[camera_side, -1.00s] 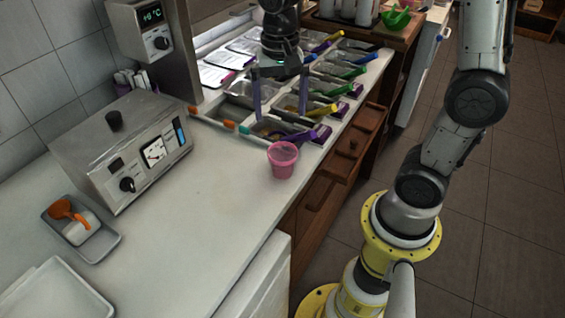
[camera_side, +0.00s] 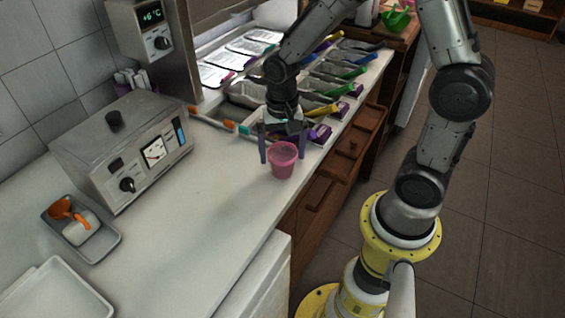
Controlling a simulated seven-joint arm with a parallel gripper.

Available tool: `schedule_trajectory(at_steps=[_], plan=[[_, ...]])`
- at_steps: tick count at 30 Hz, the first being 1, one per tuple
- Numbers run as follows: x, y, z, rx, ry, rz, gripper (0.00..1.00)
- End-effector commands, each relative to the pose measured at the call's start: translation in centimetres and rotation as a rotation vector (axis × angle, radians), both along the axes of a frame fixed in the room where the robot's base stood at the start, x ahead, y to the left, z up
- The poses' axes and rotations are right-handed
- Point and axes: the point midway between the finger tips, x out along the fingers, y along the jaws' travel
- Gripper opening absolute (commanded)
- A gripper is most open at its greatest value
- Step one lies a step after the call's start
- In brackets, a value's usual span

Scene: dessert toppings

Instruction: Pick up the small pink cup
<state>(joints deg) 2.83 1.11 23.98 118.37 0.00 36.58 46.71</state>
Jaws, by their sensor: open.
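The small pink cup (camera_side: 283,161) stands upright on the white counter, close to its right edge. My gripper (camera_side: 283,158) is open and points down, just behind and around the cup as seen from this side. One purple-grey finger shows at the cup's left and the other at its right, behind its rim. I cannot tell whether either finger touches the cup.
Topping bins (camera_side: 335,75) with colored scoop handles run along the back of the counter behind the cup. A metal machine (camera_side: 125,150) and a grey tray (camera_side: 100,247) with an orange-handled scoop are at left. The counter (camera_side: 195,220) in front is clear. A wooden drawer (camera_side: 350,150) juts out at right.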

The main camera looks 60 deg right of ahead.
Motion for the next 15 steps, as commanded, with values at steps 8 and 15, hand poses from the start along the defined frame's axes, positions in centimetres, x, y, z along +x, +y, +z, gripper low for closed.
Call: schedule_trajectory(at_steps=[8, 15], plan=[[0.01, 0.01, -0.55, 0.000, 0.000, 0.000, 1.00], [0.01, 0.00, -0.52, 0.000, -0.001, 0.000, 0.62]])
